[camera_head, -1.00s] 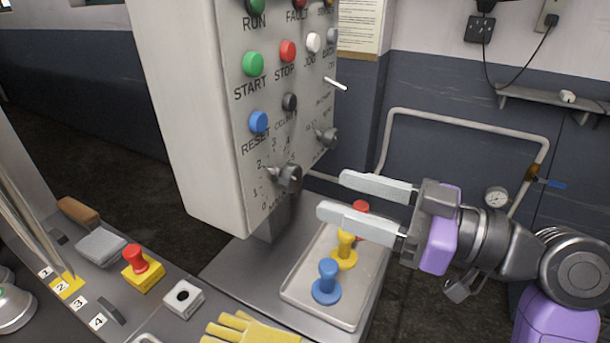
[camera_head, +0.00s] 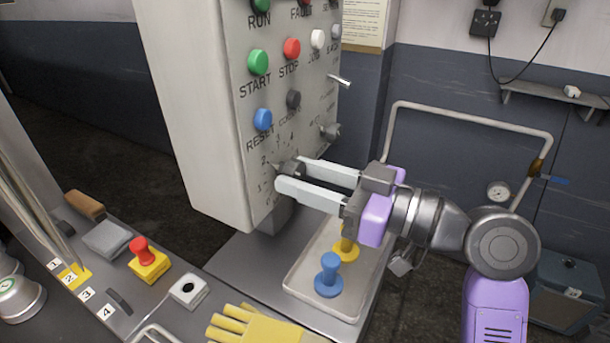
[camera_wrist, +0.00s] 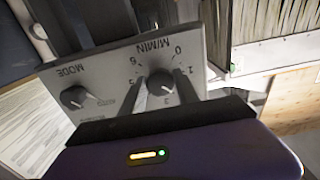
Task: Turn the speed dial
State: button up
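The speed dial is a dark round knob with a numbered scale, low on the front of the grey control box (camera_head: 185,120). In the wrist view the dial (camera_wrist: 161,82) sits between my two finger tips, beside the M/MIN lettering. My gripper (camera_head: 289,174) reaches the dial from the right in the head view, where the fingers hide part of it. The fingers stand apart, one on each side of the knob. I cannot tell whether they touch it.
The mode knob (camera_wrist: 75,97) is left of the dial in the wrist view. Several coloured buttons, such as the blue RESET (camera_head: 263,120), are above. A tray (camera_head: 300,284) with a blue peg (camera_head: 328,275) lies below. A yellow glove (camera_head: 255,327) lies in front.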

grip_shut()
jog(key=n+b, duration=0.1)
jog(key=b, duration=0.2)
jog(key=n+b, duration=0.2)
jog(key=b, duration=0.1)
jog(key=shift+f+n, duration=0.25)
jog(key=shift+n, duration=0.05)
jog(key=shift+r+n+b, duration=0.2)
jog(key=shift+n+b, duration=0.1)
jog(key=shift+b, duration=0.1)
jog(key=o, duration=0.6)
grip_release()
jog(key=shift+o, duration=0.2)
